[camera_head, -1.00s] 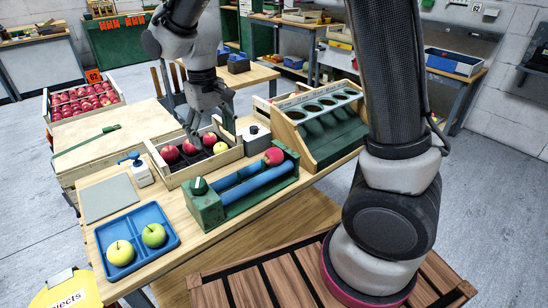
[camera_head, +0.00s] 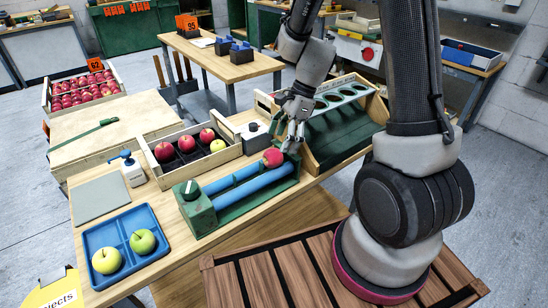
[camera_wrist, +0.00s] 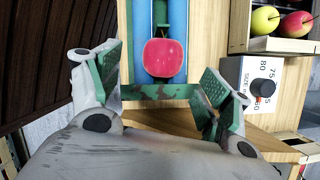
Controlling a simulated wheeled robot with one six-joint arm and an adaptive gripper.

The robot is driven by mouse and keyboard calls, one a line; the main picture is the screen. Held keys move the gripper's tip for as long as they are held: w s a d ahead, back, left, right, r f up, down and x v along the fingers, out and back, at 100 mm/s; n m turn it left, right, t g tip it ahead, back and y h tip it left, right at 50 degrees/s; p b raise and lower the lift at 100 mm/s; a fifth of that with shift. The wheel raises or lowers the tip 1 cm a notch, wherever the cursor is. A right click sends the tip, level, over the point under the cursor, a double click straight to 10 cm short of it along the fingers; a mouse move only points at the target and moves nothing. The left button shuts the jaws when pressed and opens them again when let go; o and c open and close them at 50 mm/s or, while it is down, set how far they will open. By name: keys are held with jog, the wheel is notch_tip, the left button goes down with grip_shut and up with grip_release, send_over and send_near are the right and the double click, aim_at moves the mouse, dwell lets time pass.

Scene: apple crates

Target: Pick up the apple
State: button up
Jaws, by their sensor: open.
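A red apple (camera_head: 272,158) rests on the blue rails of the green roller stand (camera_head: 204,216), at its far right end. In the wrist view the apple (camera_wrist: 164,57) lies on the two blue rails, just beyond the stand's green end bar. My gripper (camera_head: 292,142) is just right of the apple and a little above the end of the stand. In the wrist view my gripper (camera_wrist: 160,92) has its green-padded fingers spread wide, one on each side of the apple's line. Nothing is between them, and the apple is apart from both.
A wooden crate (camera_head: 158,174) with red and yellow-green apples stands behind the roller stand. A size dial box (camera_wrist: 262,82) is beside it. A green sloped rack with round holes (camera_head: 340,142) stands close on the right. A blue tray (camera_head: 150,213) holds two green apples.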

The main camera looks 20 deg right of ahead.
aim_at(276, 150)
jog(key=x, duration=0.6)
jog(key=shift+w, duration=0.2)
jog(key=shift+a, duration=0.1)
jog(key=c, duration=1.1)
